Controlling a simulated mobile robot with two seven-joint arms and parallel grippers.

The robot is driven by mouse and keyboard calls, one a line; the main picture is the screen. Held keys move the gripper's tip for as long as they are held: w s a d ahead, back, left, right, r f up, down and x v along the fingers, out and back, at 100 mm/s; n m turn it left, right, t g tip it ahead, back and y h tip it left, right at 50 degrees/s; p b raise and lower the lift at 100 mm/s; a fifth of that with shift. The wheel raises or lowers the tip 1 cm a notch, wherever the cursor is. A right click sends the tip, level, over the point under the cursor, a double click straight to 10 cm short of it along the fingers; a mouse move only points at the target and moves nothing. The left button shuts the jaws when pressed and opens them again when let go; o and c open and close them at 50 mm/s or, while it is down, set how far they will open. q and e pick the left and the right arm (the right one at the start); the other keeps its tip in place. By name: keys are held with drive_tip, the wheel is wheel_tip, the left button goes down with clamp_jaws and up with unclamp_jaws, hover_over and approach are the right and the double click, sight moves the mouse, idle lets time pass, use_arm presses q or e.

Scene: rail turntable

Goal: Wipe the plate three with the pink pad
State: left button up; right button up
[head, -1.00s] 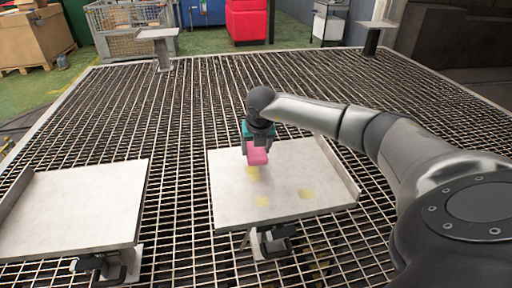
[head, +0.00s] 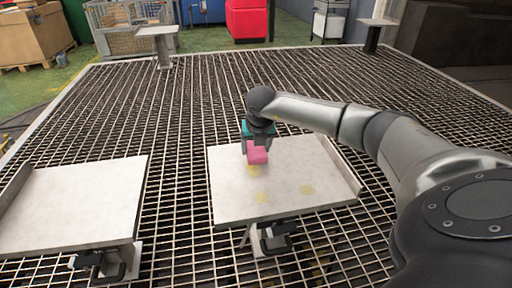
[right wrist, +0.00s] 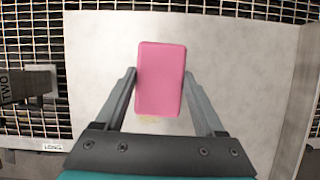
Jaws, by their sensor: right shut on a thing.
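My right gripper (head: 257,145) is shut on the pink pad (head: 257,155), above the far left part of a pale plate (head: 230,205) in the middle of the head view. Yellowish marks show on this plate: one (head: 254,171) just below the pad, one nearer the front (head: 262,197) and one to the right (head: 307,190). In the right wrist view the pad (right wrist: 160,80) sits between the fingers over the plate (right wrist: 245,70), with a faint mark (right wrist: 149,120) beside it. I cannot tell whether the pad touches the plate. My left gripper is out of view.
Another pale plate (head: 75,205) lies to the left, and smaller ones stand at the back left (head: 157,31) and back right (head: 378,22). A raised flange (head: 340,170) borders the middle plate's right side. A dark block (right wrist: 28,88) marked TWO shows in the wrist view.

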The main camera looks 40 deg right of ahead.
drive_tip(key=shift+f+b, duration=0.7)
drive_tip(key=shift+f, duration=0.3)
